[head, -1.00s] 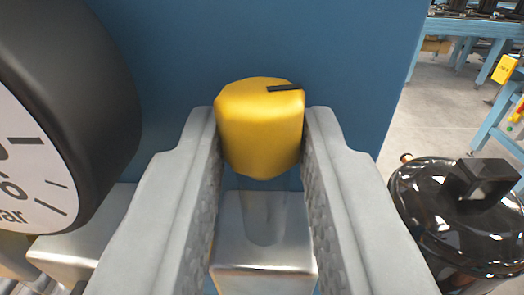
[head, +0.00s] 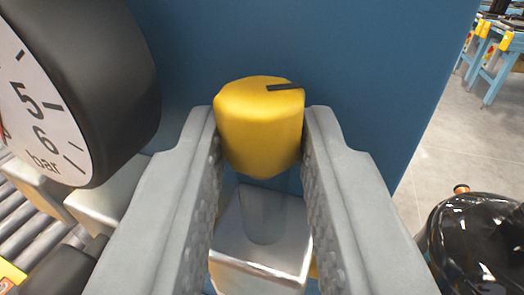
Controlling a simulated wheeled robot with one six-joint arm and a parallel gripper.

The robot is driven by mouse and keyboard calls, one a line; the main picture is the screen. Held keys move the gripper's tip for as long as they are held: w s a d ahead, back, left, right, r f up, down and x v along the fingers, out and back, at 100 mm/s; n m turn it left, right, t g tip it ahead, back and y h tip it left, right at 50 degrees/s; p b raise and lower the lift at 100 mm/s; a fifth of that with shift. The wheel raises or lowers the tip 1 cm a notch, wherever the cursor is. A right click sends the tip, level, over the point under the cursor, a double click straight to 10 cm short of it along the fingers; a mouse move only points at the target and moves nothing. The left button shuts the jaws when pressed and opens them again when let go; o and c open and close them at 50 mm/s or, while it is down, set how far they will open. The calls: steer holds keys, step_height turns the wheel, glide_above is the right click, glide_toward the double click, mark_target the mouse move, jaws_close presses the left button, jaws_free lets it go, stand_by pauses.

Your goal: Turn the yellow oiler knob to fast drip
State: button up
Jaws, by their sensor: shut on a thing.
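The yellow oiler knob (head: 258,125) is in the middle of the head view. It is a rounded, faceted cap with a short black mark on its top that points to the right. It sits above a silver metal block (head: 262,240). My gripper (head: 259,135) is shut on the knob, with one grey finger on its left side and one on its right. The fingers hide the knob's sides. I see no drip scale or label near the knob.
A black pressure gauge (head: 120,90) with a white "bar" dial stands close at the left. A blue panel (head: 320,45) is behind the knob. A glossy black vessel (head: 480,245) is at the lower right. Rollers (head: 25,225) lie at the lower left.

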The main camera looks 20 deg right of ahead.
steer(key=o, duration=0.7)
steer(key=shift+s+a, duration=0.1)
steer(key=shift+s, duration=0.05)
steer(key=v, duration=1.7)
